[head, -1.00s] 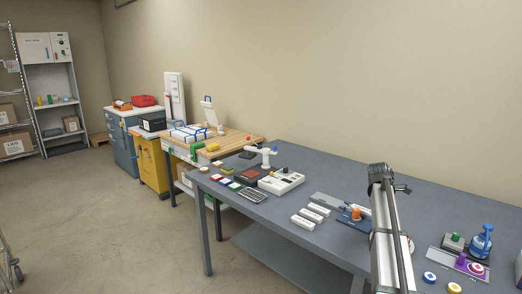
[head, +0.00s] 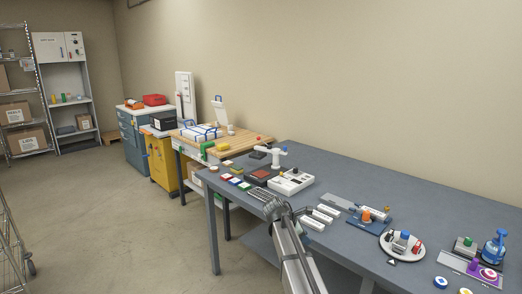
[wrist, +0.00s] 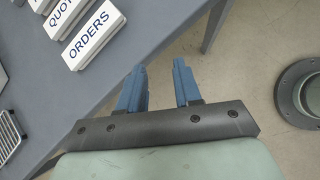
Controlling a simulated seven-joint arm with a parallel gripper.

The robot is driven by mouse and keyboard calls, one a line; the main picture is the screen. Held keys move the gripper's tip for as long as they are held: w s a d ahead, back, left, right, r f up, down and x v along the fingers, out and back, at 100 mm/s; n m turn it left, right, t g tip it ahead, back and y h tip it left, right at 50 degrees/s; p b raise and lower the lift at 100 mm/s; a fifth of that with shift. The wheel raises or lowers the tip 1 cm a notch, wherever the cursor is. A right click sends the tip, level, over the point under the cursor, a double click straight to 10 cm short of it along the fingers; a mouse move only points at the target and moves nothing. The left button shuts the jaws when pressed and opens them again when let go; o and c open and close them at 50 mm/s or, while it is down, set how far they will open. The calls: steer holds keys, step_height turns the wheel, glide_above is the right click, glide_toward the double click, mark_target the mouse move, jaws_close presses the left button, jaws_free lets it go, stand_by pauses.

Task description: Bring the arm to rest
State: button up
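My gripper (wrist: 158,88) shows in the wrist view with its two blue fingers apart and nothing between them. It is over the front edge of the grey table (wrist: 165,30), with bare floor below the fingertips. In the head view my arm reaches up from the bottom middle in front of the table (head: 345,262); the fingers cannot be made out there.
White label blocks, one reading ORDERS (wrist: 92,35), lie on the table close to my gripper. The floor (head: 110,215) at left is open, apart from a wire cart (head: 12,250).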

steer(key=s+d+f+m+g+y, duration=0.15)
steer(key=s+f+m, duration=0.25)
steer(key=s+f, duration=1)
steer(key=s+d+f+m+g+y, duration=0.1)
steer(key=s+f+m+g+y, duration=0.2)
steer(key=s+f, duration=1.1)
steer(key=s+f+m+g+y, duration=0.1)
steer(key=s+f+m, duration=0.3)
steer(key=s, duration=0.6)
steer(key=s+a+f+m+g, duration=0.1)
steer(key=s+f+m, duration=0.4)
steer(key=s, duration=0.5)
steer(key=s+f+m+g+y, duration=0.1)
steer(key=s+f+m+g, duration=0.2)
steer(key=s+f, duration=0.4)
steer(key=s+m, duration=0.1)
steer(key=s, duration=0.2)
steer(key=shift+s+a+f+y, duration=0.25)
steer(key=shift+a+f+y, duration=0.05)
steer(key=shift+y, duration=0.05)
